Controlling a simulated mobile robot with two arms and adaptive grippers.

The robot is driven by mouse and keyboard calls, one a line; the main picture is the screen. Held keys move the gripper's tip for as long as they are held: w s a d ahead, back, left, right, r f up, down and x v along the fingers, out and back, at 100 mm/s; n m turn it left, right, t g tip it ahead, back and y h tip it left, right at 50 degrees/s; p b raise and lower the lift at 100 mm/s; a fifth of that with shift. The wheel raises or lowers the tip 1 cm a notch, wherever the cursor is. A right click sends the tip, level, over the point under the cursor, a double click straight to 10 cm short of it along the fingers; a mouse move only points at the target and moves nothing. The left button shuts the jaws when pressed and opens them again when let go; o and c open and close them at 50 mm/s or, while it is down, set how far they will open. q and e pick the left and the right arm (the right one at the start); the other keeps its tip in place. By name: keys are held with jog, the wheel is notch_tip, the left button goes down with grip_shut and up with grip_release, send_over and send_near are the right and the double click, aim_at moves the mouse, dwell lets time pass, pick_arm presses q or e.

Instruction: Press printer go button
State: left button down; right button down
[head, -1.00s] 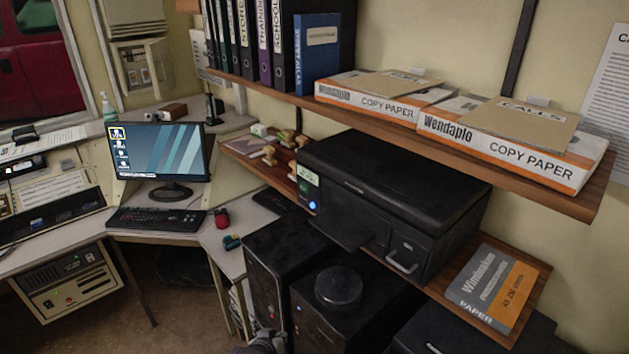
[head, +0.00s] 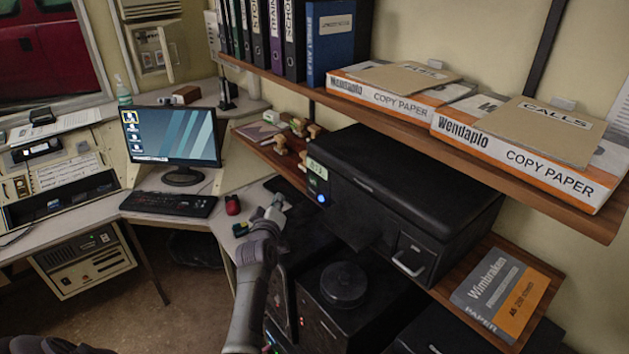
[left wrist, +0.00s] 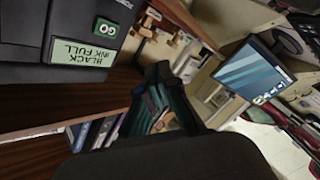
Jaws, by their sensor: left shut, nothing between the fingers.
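The black printer (head: 405,195) sits on the wooden shelf, with a small lit panel (head: 317,169) and a blue light (head: 321,198) on its front's left end. In the left wrist view, the green GO button (left wrist: 105,28) is at upper left, above the upside-down display (left wrist: 80,52) reading "BLACK INK FULL". My left gripper (head: 277,203) is raised in front of the shelf, left of and apart from the printer front. Its dark shut fingers (left wrist: 160,75) show in the left wrist view, right of the button, with nothing held. My right gripper is out of view.
An upper shelf (head: 470,135) with copy paper and binders overhangs the printer. Wooden stamps (head: 298,127) stand left of it. Black cabinets (head: 335,315) with a round black object (head: 344,283) are below. A monitor (head: 172,137) and keyboard (head: 168,204) are on the left desk.

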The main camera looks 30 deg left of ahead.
aim_at(314, 181)
pick_arm(q)
jog(key=shift+a+r, duration=0.25)
jog(key=w+d+b, duration=0.3)
jog(key=w, duration=0.5)
jog(key=shift+w+d, duration=0.15)
jog(key=shift+d, duration=0.05)
jog(key=shift+w, duration=0.15)
dwell(1.4)
jog(key=shift+w+d, duration=0.15)
jog(key=shift+w, duration=0.1)
